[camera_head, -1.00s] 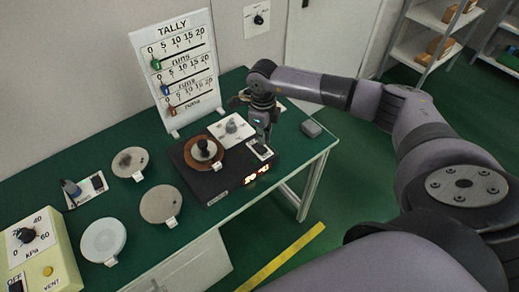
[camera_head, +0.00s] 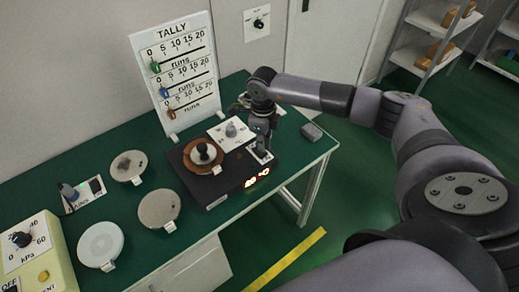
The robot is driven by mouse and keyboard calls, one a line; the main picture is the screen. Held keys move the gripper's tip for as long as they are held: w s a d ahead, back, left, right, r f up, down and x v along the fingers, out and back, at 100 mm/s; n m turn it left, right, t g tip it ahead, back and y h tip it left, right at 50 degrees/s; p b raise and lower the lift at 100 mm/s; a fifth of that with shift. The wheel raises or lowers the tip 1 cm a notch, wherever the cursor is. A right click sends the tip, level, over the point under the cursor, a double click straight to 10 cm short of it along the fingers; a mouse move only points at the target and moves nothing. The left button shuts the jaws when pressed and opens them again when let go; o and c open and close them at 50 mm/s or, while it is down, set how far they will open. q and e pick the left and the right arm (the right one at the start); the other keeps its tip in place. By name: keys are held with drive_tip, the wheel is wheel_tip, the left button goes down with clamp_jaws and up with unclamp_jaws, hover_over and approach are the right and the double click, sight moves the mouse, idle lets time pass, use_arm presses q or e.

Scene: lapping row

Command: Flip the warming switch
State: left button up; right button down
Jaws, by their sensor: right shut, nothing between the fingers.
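A black hotplate unit (camera_head: 208,186) with a lit orange display (camera_head: 257,177) stands near the right end of the green bench. A small white switch plate (camera_head: 260,158) is at its right side; its lettering is too small to read. My right gripper (camera_head: 262,150) points down over this plate, shut and empty, with its tip at or just above the switch. The fingers hide most of the lever, so I cannot tell its position or whether they touch it. My left gripper is not in view.
A copper-coloured disc with a black knob (camera_head: 203,152) sits on the unit, and a white dial plate (camera_head: 231,132) lies behind. A tally board (camera_head: 176,75) stands at the back. A grey block (camera_head: 312,131) lies right of the gripper. Several round plates lie left.

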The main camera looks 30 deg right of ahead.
sight(262, 153)
drive_tip(key=shift+s+f+b, duration=0.1)
drive_tip(key=shift+f+b, duration=0.95)
drive_tip(key=shift+f, duration=0.2)
idle(1.0)
drive_tip(key=shift+r, duration=0.15)
drive_tip(key=shift+r+p, duration=0.55)
drive_tip(key=shift+p, duration=0.05)
drive_tip(key=shift+r+p, duration=1.75)
drive_tip(key=shift+r, duration=1.15)
drive_tip(key=shift+f, duration=0.1)
